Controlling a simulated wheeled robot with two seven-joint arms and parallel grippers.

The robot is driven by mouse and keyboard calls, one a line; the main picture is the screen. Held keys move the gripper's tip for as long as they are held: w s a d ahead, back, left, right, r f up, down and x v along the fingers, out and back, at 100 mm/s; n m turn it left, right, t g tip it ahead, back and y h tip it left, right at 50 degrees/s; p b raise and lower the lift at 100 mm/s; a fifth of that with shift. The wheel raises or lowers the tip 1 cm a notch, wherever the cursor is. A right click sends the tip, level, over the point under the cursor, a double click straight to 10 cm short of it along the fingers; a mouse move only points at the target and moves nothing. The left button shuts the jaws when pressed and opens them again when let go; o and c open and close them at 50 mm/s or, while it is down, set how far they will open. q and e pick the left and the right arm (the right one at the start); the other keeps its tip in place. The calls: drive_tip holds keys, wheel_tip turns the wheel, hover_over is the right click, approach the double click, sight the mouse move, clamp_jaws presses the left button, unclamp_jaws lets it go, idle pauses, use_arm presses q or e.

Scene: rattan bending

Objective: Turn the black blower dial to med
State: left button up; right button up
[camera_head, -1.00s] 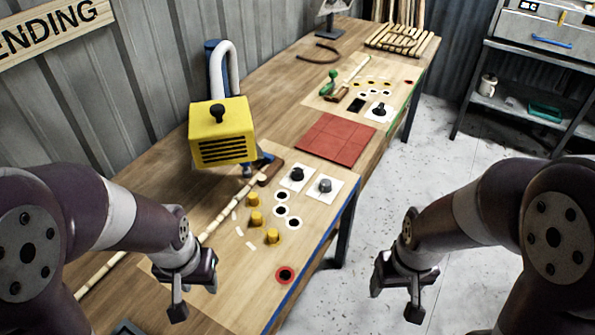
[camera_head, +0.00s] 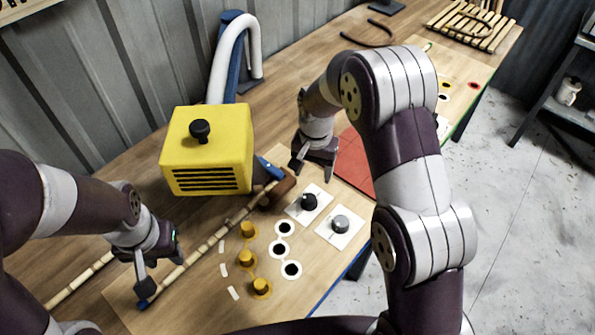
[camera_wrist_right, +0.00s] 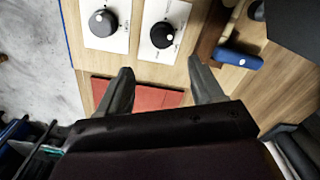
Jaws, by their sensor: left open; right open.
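The black dial (camera_head: 308,202) sits on a white plate on the table, and it shows in the right wrist view (camera_wrist_right: 162,35) with a white mark on it. A grey dial (camera_head: 341,223) on a second white plate is beside it. My right gripper (camera_head: 312,171) is open and empty, on the far side of the black dial. In the right wrist view its fingertips (camera_wrist_right: 160,70) point toward the black dial, apart from it. My left gripper (camera_head: 160,277) is open near the light cane pole (camera_head: 200,252). The dial's lettering is too small to read.
A yellow blower (camera_head: 208,150) with a black knob on top stands at the left. Yellow pegs (camera_head: 247,259) and black-centred holes (camera_head: 282,249) are in front of the dials. A red mat (camera_head: 353,163) is partly hidden by my right arm. A brown block (camera_wrist_right: 212,35) lies near the black dial.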

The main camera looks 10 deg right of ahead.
sight(310, 197)
drive_tip(key=shift+m, duration=0.8)
drive_tip(key=f+p, duration=0.1)
drive_tip(key=f, duration=0.6)
drive_tip(key=f+p, duration=0.1)
drive_tip(key=f, duration=0.2)
drive_tip(key=shift+a+f+p, duration=0.25)
drive_tip(key=shift+f+p, duration=0.05)
drive_tip(key=shift+f, duration=0.05)
drive_tip(key=shift+w+f, duration=0.15)
drive_tip(key=shift+f, duration=0.3)
use_arm(q)
drive_tip(key=r, duration=0.2)
drive_tip(key=shift+s+a+r, duration=0.15)
drive_tip(key=shift+s+r, duration=0.1)
drive_tip(key=shift+r, duration=0.15)
use_arm(e)
drive_tip(key=c, duration=1.1)
